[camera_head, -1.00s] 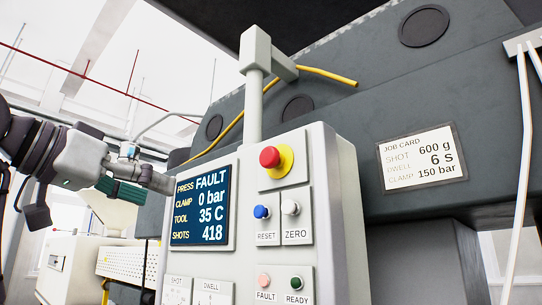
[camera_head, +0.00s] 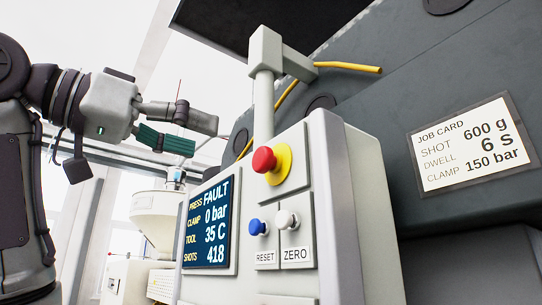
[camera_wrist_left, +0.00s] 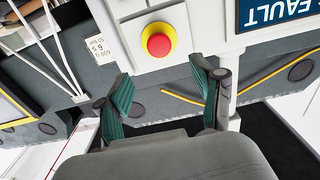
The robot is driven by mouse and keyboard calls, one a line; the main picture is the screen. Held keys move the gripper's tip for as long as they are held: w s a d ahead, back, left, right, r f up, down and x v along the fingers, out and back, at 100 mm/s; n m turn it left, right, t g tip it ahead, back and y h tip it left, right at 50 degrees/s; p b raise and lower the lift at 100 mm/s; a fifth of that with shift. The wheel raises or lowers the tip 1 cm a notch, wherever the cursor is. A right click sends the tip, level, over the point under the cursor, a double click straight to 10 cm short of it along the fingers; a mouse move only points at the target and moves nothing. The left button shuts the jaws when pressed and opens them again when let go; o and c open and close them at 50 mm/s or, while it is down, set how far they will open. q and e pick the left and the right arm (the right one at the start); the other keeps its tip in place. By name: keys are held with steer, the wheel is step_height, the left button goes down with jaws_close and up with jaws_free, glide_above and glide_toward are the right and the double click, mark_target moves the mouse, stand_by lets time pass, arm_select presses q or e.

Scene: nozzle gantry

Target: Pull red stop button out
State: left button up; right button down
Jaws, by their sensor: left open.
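The red stop button (camera_head: 264,160) sits on a yellow collar (camera_head: 281,164) at the top of the grey control panel (camera_head: 348,200). My left gripper (camera_head: 204,135) is open and empty, up and to the left of the button, apart from it. In the left wrist view the red button (camera_wrist_left: 159,45) shows beyond the gap between the open green-padded fingers (camera_wrist_left: 162,92). My right gripper is not in view.
Below the button are a blue RESET button (camera_head: 256,227) and a white ZERO button (camera_head: 286,220). A display (camera_head: 209,222) reading FAULT is at the panel's left. A post (camera_head: 263,100) rises behind the panel. A job card (camera_head: 472,144) is at right.

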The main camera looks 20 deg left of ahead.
mark_target(258, 156)
arm_select(q)
steer(key=p+x, duration=0.2)
steer(key=x, duration=0.8)
steer(key=shift+w+d, duration=0.15)
steer(key=shift+w+d+p, duration=0.35)
steer(key=shift+w+p, duration=0.05)
steer(key=shift+w, duration=0.1)
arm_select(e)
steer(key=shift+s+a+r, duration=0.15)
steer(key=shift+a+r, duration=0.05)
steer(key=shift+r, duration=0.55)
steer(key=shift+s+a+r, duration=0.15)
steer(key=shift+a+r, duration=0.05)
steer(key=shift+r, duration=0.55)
arm_select(q)
steer(key=shift+c, duration=0.3)
jaws_close()
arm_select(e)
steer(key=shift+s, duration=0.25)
